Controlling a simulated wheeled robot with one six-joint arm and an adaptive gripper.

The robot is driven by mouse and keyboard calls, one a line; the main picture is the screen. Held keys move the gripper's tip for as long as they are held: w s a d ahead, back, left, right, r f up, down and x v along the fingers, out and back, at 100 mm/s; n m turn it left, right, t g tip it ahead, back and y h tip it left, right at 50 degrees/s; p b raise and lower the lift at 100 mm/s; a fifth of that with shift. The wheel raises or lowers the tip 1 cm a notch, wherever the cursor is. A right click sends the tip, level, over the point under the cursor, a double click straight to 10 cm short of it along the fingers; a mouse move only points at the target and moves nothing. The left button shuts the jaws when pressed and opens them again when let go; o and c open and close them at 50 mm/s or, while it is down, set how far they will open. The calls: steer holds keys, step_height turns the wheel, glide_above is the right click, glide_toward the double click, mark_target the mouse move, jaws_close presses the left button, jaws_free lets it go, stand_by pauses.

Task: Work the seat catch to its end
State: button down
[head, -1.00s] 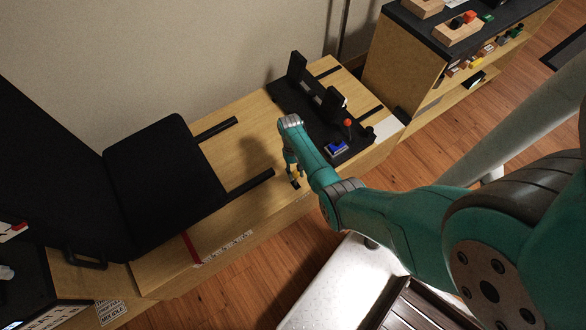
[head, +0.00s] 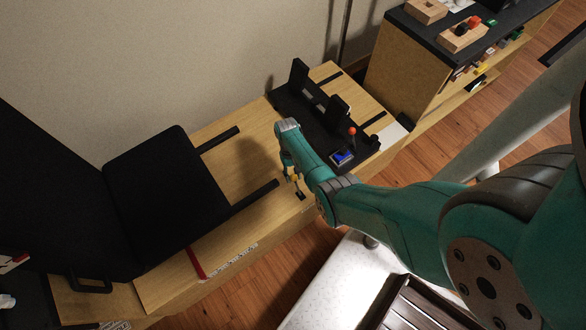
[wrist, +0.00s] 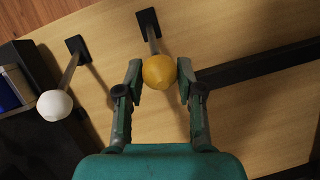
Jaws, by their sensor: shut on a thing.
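A lever with a round yellow knob (wrist: 159,72) rises on a thin grey stem from a small black base plate (wrist: 148,24); I take it for the seat catch, though no label for it is legible. In the wrist view my gripper (wrist: 160,84) has one finger on each side of the knob and is shut on it. In the head view my gripper (head: 292,178) is low over the wooden bench, between the black seat (head: 165,200) and the black control panel. The small base plate (head: 300,195) shows just below it; the arm partly covers this spot.
A second lever with a white knob (wrist: 55,105) stands close to the left in the wrist view. A black rail (wrist: 260,65) lies to the right. The control panel (head: 300,107) carries upright black blocks, a red-knobbed lever (head: 352,131) and a blue switch (head: 343,157).

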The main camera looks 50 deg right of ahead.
steer(key=shift+w, duration=0.3)
steer(key=c, duration=0.8)
jaws_free()
steer(key=shift+s, duration=0.1)
steer(key=v, duration=1.2)
steer(key=shift+a, duration=0.1)
steer(key=shift+s, duration=0.1)
